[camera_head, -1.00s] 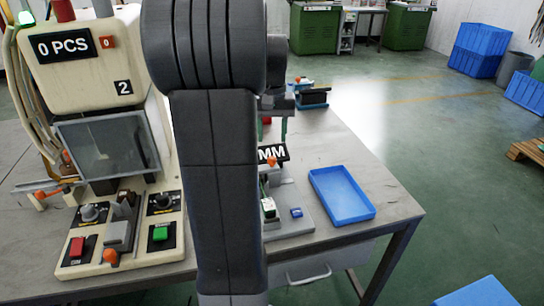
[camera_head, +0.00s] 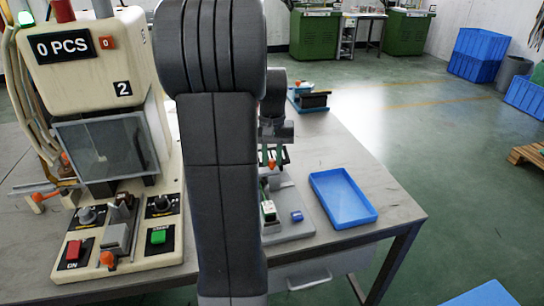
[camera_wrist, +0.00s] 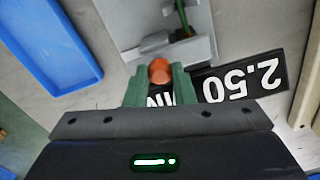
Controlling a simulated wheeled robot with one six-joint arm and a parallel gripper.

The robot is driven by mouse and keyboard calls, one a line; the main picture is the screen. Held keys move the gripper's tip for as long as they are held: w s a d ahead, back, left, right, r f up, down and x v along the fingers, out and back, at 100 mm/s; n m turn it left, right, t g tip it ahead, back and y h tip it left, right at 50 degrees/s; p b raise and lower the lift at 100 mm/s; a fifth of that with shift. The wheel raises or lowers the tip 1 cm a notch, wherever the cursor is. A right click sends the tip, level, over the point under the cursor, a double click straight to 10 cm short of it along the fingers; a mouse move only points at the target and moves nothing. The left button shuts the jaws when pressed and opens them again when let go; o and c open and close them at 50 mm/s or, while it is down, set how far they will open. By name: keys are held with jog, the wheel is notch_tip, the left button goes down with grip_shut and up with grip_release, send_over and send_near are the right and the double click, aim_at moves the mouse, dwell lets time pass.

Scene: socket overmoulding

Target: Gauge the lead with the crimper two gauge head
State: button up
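The gauge head stands on the bench in the head view, largely behind my arm. Its black display (camera_wrist: 240,80) reads 2.50 with MM partly covered by my fingers. An orange ball knob (camera_wrist: 160,70) rises in front of the display. My gripper (camera_wrist: 160,82) has its green fingers on both sides of this knob, apparently closed on it; the knob also shows in the head view (camera_head: 271,164). A thin green piece, possibly the lead (camera_wrist: 182,14), lies in the grey fixture (camera_wrist: 150,45) beyond the knob. Its ends are not clear.
A blue tray (camera_head: 345,198) is empty right of the gauge base (camera_head: 290,229). The cream crimping machine (camera_head: 92,65), showing 0 PCS, stands left. Another small fixture (camera_head: 310,100) is at the back.

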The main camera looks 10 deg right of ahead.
jog(key=shift+w+d+r+p, duration=0.1)
jog(key=shift+d+p, duration=0.8)
jog(key=shift+d, duration=1.4)
grip_shut()
jog(key=o, duration=1)
grip_release()
jog(key=shift+d, duration=0.15)
jog(key=shift+c, duration=0.2)
notch_tip(320, 180, up, 14)
jog(key=p, duration=0.2)
jog(key=shift+f, duration=0.2)
